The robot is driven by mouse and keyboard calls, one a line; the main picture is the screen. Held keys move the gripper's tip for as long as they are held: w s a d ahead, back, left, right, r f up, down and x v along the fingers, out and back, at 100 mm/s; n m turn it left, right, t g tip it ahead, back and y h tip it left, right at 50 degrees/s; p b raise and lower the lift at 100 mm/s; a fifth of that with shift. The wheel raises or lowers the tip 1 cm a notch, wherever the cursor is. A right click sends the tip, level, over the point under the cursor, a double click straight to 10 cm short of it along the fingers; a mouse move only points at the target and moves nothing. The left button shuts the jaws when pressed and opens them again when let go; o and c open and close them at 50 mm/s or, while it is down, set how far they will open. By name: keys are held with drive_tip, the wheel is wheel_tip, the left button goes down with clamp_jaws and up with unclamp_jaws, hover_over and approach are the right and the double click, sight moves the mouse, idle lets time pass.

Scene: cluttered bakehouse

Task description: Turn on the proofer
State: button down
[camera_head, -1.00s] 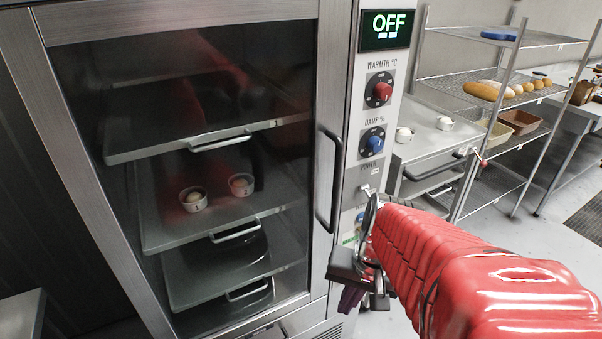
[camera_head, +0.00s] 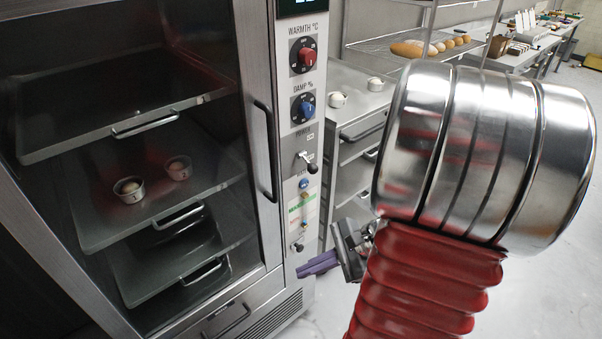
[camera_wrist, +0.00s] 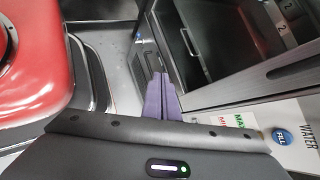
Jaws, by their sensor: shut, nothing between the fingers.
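The proofer (camera_head: 262,60) is a tall steel cabinet with a glass door on the left. Its control panel runs down the right side in the head view. The POWER toggle (camera_head: 308,162) is a lever with a dark tip, below the red WARMTH and blue DAMP knobs. The display (camera_head: 300,4) is almost cut off at the top edge, so I cannot read it now. My gripper (camera_head: 302,268) has purple fingers, shut and empty, in front of the lower panel, well below the toggle. In the wrist view the shut fingers (camera_wrist: 160,78) point towards the proofer; the toggle is not recognisable there.
A blue FILL button (camera_wrist: 281,137) and WATER label show in the wrist view. A vertical door handle (camera_head: 265,150) stands out left of the panel. Behind it is a steel unit with two small cups (camera_head: 337,99). A wire rack (camera_head: 400,45) with bread stands further back.

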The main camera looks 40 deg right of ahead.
sight(309, 164)
drive_tip(key=w+d+r+m+t+h, duration=0.2)
drive_tip(key=d+r+m+t+h, duration=0.1)
drive_tip(key=d+m+t, duration=0.2)
drive_tip(key=w+d+r+m+t+h, duration=0.2)
drive_tip(key=d+m+t, duration=0.3)
drive_tip(key=d+m, duration=0.5)
drive_tip(key=shift+w+r+t+h, duration=0.3)
drive_tip(key=shift+w+r+h, duration=0.1)
drive_tip(key=shift+w+r, duration=0.15)
drive_tip(key=shift+w+a, duration=0.55)
drive_tip(key=shift+w, duration=4.55)
drive_tip(key=shift+s+d+r, duration=0.25)
drive_tip(key=shift+s+r, duration=0.05)
drive_tip(key=shift+r, duration=0.45)
drive_tip(key=shift+s+d+r, duration=0.2)
drive_tip(key=shift+s+r, duration=0.1)
drive_tip(key=shift+r, duration=0.4)
